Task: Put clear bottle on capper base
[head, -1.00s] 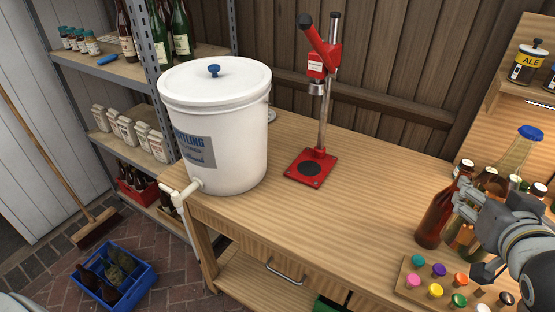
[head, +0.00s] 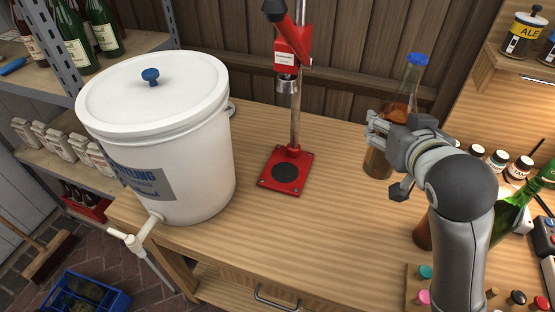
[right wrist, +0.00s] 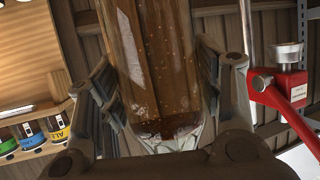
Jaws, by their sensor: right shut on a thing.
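The clear bottle (head: 402,101) has a blue cap and brown liquid inside. My right gripper (head: 378,132) is shut around its body, to the right of the capper. The bottle leans a little in the head view; I cannot tell whether its bottom touches the bench. In the right wrist view the clear bottle (right wrist: 155,60) stands between the two fingers. The red capper base (head: 268,179) has a dark round pad (head: 286,173) with nothing on it. The capper's red head (head: 288,52) sits above on a metal post. My left gripper is not in view.
A white bucket (head: 180,130) with a tap stands left of the capper. A brown bottle (head: 422,234), a green bottle (head: 512,208) and several jars (head: 497,160) are at the right. Bench wood (head: 335,170) between capper and held bottle is bare.

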